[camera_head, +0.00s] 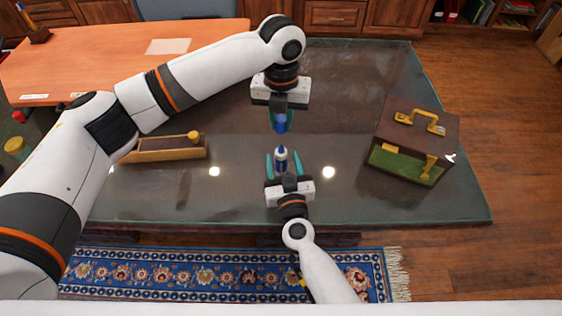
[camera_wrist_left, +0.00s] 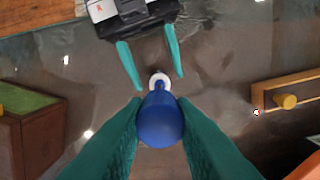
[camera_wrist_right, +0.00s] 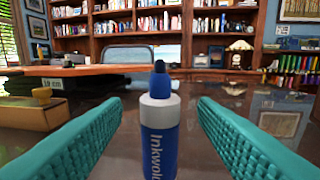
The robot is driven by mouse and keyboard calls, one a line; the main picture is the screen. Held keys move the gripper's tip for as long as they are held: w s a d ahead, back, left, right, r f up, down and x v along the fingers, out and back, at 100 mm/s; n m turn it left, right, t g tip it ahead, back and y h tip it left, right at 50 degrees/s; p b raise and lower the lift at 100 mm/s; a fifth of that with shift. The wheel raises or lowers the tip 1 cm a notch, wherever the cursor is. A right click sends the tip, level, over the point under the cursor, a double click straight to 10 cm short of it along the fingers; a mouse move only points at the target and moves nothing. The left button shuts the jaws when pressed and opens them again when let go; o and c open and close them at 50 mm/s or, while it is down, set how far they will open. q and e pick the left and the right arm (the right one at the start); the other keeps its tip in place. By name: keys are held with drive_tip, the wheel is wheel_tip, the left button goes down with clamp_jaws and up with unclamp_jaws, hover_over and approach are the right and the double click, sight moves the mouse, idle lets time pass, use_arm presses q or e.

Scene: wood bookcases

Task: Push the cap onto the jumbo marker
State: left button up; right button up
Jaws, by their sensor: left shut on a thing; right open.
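The jumbo marker (camera_head: 281,160) stands upright on the dark glossy table. It has a blue lettered body (camera_wrist_right: 159,142), a white collar and a dark blue tip, with no cap on it. The blue cap (camera_wrist_left: 160,122) is in my left gripper (camera_head: 281,121), whose fingers are shut on its sides. In the left wrist view the cap is above and apart from the marker, whose white collar (camera_wrist_left: 159,77) shows just past it. My right gripper (camera_head: 282,155) is open, with one finger on each side of the marker; gaps show on both sides in the right wrist view.
A wooden tray-like block with a yellow knob (camera_head: 165,149) lies left on the table (camera_head: 240,205). A brown box with a green front and brass handle (camera_head: 418,125) stands right. An orange desk (camera_head: 100,60) is behind. The table around the marker is clear.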

sight(282, 158)
drive_tip(key=shift+w+a, duration=0.15)
drive_tip(key=shift+w, duration=0.6)
drive_tip(key=shift+w+a, duration=0.1)
drive_tip(key=shift+w, duration=0.65)
clamp_jaws()
